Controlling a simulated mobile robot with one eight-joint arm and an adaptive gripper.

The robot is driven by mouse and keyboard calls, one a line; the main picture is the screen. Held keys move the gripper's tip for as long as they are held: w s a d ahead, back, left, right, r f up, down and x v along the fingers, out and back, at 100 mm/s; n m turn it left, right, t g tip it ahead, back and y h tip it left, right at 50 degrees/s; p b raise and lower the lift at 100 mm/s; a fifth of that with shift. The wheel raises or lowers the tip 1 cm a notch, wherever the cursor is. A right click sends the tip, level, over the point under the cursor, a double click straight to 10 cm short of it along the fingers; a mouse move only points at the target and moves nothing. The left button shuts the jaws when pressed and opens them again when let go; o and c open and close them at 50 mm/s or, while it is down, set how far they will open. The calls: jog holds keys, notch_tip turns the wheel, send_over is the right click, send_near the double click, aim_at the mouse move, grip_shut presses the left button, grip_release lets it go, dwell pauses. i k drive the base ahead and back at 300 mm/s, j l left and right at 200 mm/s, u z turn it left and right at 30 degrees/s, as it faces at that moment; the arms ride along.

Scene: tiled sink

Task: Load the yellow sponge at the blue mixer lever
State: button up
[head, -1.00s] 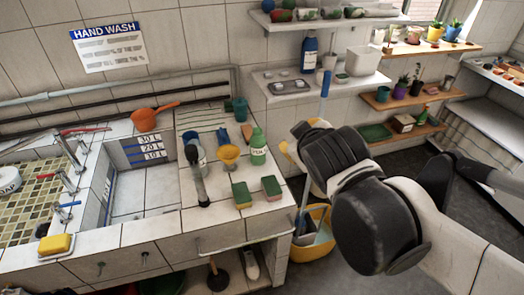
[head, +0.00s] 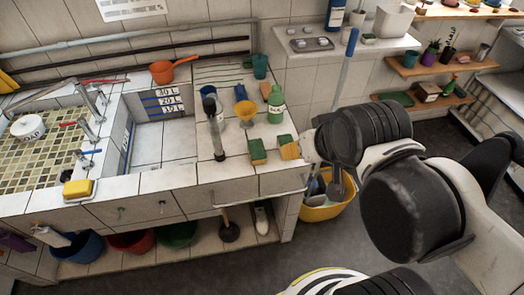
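The yellow sponge (head: 78,187) lies on the pale front ledge at the left, just below the mixer tap with the blue lever (head: 90,152). They are close together but look apart. My arm's black and white links fill the right side of the head view. Two other sponges, yellow and green, stand on the counter: a left one (head: 258,151) and a right one (head: 284,142), which is near my arm.
A white bowl (head: 28,127) sits in the tiled basin. A green bottle (head: 276,104), a yellow funnel (head: 246,112) and a dark-topped clear cylinder (head: 216,135) stand on the counter. An orange dipper (head: 163,72) lies behind. A yellow bucket (head: 328,211) stands below right.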

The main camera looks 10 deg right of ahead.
aim_at(78, 154)
jog(key=u, duration=1.4)
